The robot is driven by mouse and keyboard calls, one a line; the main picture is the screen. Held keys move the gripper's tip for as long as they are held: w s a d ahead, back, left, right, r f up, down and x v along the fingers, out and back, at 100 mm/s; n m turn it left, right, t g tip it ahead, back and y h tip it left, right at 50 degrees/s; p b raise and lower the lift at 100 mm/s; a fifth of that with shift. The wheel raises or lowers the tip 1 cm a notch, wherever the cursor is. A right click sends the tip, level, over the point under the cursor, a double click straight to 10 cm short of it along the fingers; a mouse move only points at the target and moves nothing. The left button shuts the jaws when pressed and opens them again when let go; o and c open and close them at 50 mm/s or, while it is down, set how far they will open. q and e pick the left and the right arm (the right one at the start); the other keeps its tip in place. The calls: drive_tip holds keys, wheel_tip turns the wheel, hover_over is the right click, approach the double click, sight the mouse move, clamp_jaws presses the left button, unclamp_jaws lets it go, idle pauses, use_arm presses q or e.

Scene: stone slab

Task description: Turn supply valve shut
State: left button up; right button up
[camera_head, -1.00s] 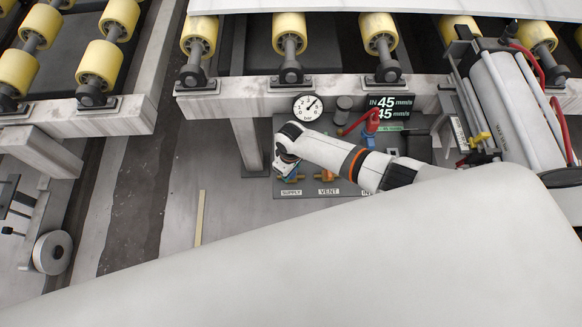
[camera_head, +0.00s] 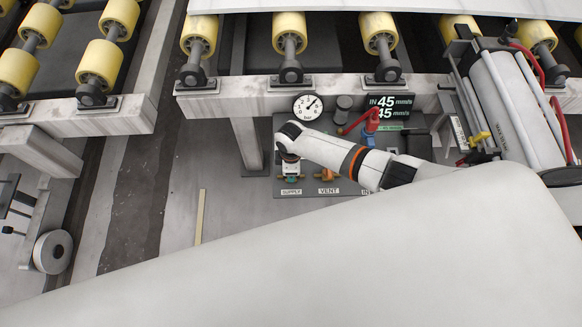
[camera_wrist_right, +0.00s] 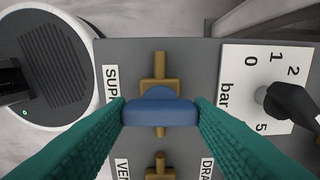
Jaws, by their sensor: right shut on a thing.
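The supply valve (camera_wrist_right: 160,82) has a brass body and a blue handle (camera_wrist_right: 160,112), which lies across the line of the brass pipe in the right wrist view. My right gripper (camera_head: 291,178) is shut on the handle, a teal finger against each end. In the head view it reaches down at the left of the grey valve panel (camera_head: 345,187), above the "SUPPLY" label (camera_head: 291,192), and my wrist hides much of the valve. My left gripper is not in view.
The vent valve (camera_head: 327,175) stands just right of the supply valve. A rail with yellow rollers (camera_head: 200,35) runs across the back.

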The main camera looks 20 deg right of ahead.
idle(0.5)
drive_tip(key=o, duration=1)
wheel_tip(320, 180, up, 12)
drive_tip(key=p, duration=0.2)
